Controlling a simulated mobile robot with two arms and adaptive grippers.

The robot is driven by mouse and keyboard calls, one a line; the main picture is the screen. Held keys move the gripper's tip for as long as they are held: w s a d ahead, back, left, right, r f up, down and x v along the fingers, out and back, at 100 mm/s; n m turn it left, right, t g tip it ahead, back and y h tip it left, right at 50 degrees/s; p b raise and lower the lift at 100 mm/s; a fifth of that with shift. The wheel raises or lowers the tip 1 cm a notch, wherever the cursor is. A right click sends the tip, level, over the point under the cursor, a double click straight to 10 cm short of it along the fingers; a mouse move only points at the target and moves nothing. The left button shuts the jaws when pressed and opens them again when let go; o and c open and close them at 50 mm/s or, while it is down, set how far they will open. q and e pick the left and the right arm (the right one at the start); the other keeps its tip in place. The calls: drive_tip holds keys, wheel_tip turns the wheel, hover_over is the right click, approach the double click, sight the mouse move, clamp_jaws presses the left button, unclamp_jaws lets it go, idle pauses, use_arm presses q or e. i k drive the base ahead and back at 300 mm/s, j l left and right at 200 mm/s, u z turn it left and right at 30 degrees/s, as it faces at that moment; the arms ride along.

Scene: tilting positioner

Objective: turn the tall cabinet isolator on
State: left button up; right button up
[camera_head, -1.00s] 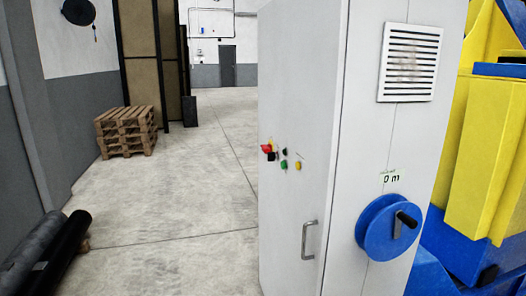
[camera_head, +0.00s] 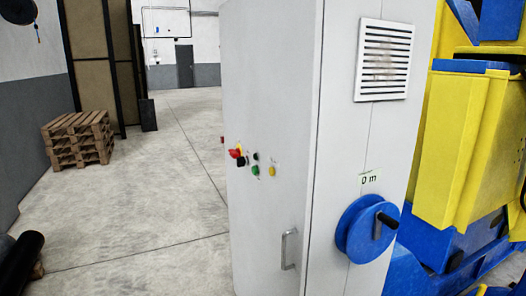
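The tall cabinet (camera_head: 272,80) is light grey and stands upright in the middle of the head view. Its left face carries a red switch handle (camera_head: 236,153) on a yellow backing, which looks like the isolator; its exact position is too small to tell. Beside it are a black button (camera_head: 256,156), a green button (camera_head: 255,170) and a yellow button (camera_head: 272,171). A metal door handle (camera_head: 289,250) sits lower on that face. Neither of my grippers shows in the view.
A blue wheel with a black crank (camera_head: 366,229) juts from the cabinet's right face, below a vent grille (camera_head: 382,60). A yellow and blue machine (camera_head: 470,140) stands close on the right. Stacked pallets (camera_head: 78,140) and black rolls (camera_head: 20,262) lie left. Open concrete floor (camera_head: 140,220) lies between.

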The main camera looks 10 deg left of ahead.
sight(235, 153)
drive_tip(key=i+j+z, duration=0.1)
drive_tip(key=j, duration=0.4)
drive_tip(key=i+j+z, duration=0.15)
drive_tip(key=j, duration=0.35)
drive_tip(key=i+j+z, duration=0.1)
drive_tip(key=j, duration=0.4)
drive_tip(key=i+j+z, duration=0.15)
drive_tip(key=j, duration=0.4)
drive_tip(key=i+j+z, duration=0.1)
drive_tip(key=j, duration=0.4)
